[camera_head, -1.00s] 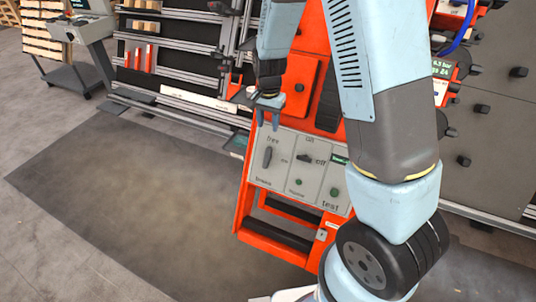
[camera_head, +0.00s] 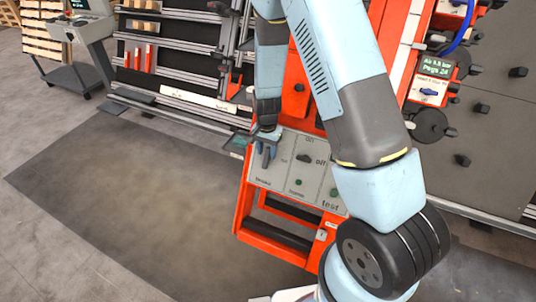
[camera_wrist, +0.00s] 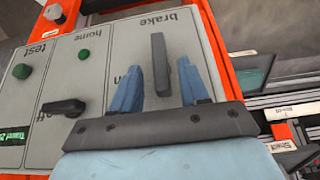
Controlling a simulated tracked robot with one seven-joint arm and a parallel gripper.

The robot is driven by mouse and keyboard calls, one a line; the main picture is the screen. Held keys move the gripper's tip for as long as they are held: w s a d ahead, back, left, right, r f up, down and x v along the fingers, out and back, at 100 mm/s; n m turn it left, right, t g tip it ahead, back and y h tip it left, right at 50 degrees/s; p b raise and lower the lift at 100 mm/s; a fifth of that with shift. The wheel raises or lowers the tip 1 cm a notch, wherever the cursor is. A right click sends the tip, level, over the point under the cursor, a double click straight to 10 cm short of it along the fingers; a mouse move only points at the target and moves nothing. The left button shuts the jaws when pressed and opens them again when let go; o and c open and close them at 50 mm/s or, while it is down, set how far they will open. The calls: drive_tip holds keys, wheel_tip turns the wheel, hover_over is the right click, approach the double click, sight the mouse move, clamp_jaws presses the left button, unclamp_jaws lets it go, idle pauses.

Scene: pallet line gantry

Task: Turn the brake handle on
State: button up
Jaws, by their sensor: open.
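The grey control panel (camera_head: 312,172) has a dark brake handle (camera_wrist: 159,64) beside the "brake" label, seen in the wrist view. The handle is a narrow upright bar there, in line with the fingers. My gripper (camera_wrist: 160,88) is open, with one blue finger on each side of the handle. I cannot tell whether either finger touches it. In the head view my gripper (camera_head: 265,157) is over the panel's left section and hides most of the handle.
A dark on/off knob (camera_head: 306,160) sits right of the handle section in the head view. Green buttons marked home (camera_wrist: 83,54) and test (camera_wrist: 22,71) are on the same panel. The orange frame (camera_head: 270,233) surrounds it. Dark floor matting lies open at left.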

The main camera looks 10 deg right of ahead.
drive_tip(key=shift+f, duration=1.05)
clamp_jaws()
drive_tip(key=shift+d, duration=0.25)
drive_tip(key=shift+a, duration=0.15)
